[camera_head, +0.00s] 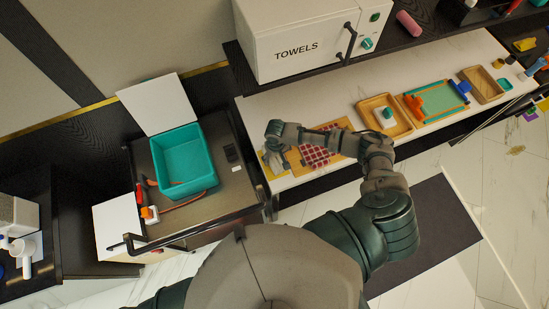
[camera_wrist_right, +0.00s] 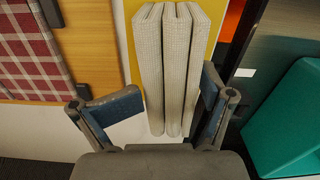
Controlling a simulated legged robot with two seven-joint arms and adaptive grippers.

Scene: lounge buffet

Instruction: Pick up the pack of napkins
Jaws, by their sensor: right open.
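The pack of napkins (camera_wrist_right: 170,60) is a pale grey-white folded stack with several long folds, in the upper middle of the right wrist view. It lies over a yellow surface (camera_wrist_right: 208,50). My right gripper (camera_wrist_right: 172,88) is open, with one blue-grey finger on each side of the pack's near end. Whether the fingers touch the pack cannot be told. In the head view my right gripper (camera_head: 274,150) is over the left end of the white counter and mostly hides the pack. My left gripper is out of view.
A red checked cloth (camera_head: 314,156) lies on a wooden board beside the gripper, and wooden trays (camera_head: 385,130) stand farther right. A teal bin (camera_head: 185,160) sits in a cart left of the counter. The white TOWELS cabinet (camera_head: 297,47) stands behind.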

